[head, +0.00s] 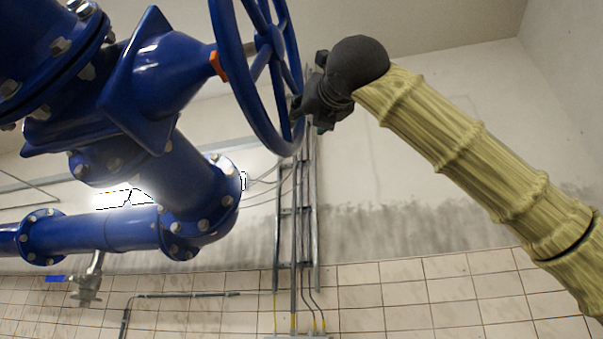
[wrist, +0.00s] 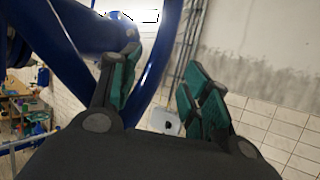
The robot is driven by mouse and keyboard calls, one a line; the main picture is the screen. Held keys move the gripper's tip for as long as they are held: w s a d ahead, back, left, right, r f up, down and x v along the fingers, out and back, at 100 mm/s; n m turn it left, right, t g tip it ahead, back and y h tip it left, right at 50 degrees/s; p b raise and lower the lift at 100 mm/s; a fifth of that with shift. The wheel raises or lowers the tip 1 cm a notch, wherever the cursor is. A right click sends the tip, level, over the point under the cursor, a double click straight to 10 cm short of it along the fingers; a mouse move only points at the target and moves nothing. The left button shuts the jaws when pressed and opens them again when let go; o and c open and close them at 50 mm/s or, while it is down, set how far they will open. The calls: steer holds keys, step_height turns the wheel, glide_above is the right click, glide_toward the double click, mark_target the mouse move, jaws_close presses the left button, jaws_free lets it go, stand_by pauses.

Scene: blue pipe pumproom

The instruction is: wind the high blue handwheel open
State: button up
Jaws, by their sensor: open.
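The high blue handwheel (head: 241,85) stands at top centre in the head view, its top cut off by the frame. Its hub joins a blue valve body (head: 155,75) by an orange-red collar (head: 217,66). My gripper (head: 303,100) is at the right-hand, lower part of the rim and partly overlaps it. In the wrist view my gripper (wrist: 160,75) is open, with green pads on its fingers. The blue rim (wrist: 160,55) shows in the gap between the fingers, nearer the left one. I cannot tell whether a finger touches it.
Blue flanged pipes (head: 130,230) run below and left of the valve. A cable ladder (head: 296,215) climbs the wall behind the wheel. A cluttered workbench (wrist: 28,105) shows at the wrist view's left. The space right of the wheel is clear except for my arm.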

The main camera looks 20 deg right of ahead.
mark_target(300, 126)
steer(key=p+x, duration=0.3)
steer(key=x, duration=0.5)
steer(key=shift+a, duration=0.15)
